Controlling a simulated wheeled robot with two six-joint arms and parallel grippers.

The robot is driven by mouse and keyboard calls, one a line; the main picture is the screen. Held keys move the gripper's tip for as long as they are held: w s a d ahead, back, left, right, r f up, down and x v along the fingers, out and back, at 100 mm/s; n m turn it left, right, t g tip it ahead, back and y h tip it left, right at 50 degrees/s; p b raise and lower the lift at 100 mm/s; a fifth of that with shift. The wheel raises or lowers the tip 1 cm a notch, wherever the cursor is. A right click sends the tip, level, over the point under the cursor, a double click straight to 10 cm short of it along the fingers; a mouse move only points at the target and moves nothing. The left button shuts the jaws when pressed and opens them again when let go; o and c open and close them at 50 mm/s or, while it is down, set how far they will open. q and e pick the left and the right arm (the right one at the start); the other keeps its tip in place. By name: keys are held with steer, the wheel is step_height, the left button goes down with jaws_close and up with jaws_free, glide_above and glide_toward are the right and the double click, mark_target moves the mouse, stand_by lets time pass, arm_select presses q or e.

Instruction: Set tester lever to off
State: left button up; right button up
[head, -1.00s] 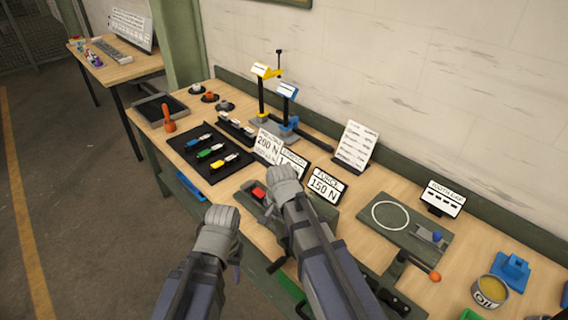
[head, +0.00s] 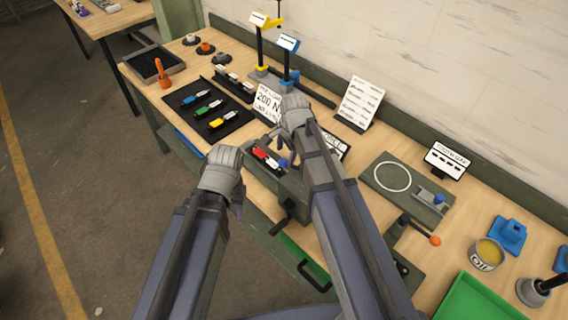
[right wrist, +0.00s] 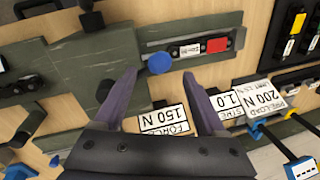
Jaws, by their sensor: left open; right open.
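The tester is a grey-green block (right wrist: 200,28) with a slot holding a chain piece (right wrist: 188,50) with red, white and black parts. A blue round knob (right wrist: 160,63), apparently the lever's, stands at the slot's edge; it also shows in the head view (head: 283,163). My right gripper (right wrist: 160,74) is open, its two fingers either side of the blue knob in the picture; I cannot tell whether they touch it. In the head view, this gripper (head: 280,150) hangs over the tester and partly hides it. My left gripper (head: 236,205) is open and empty, off the bench's front edge.
Cards reading 200 N (right wrist: 262,97) and 150 N (right wrist: 163,121) stand close by the tester. A black mat (head: 208,112) with chain pieces lies to the left. Yellow and blue posts (head: 288,65) stand behind. A plate with a white ring (head: 375,180) lies to the right.

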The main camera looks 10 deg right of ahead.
mark_target(284, 159)
steer(key=f+b, duration=0.2)
steer(key=f, duration=0.1)
steer(key=w+f+b, duration=0.1)
steer(key=b, duration=0.1)
steer(key=shift+a+f, duration=0.15)
steer(key=shift+f, duration=0.25)
steer(key=shift+s, duration=0.1)
steer(key=shift+r, duration=0.1)
steer(key=c, duration=0.7)
jaws_close()
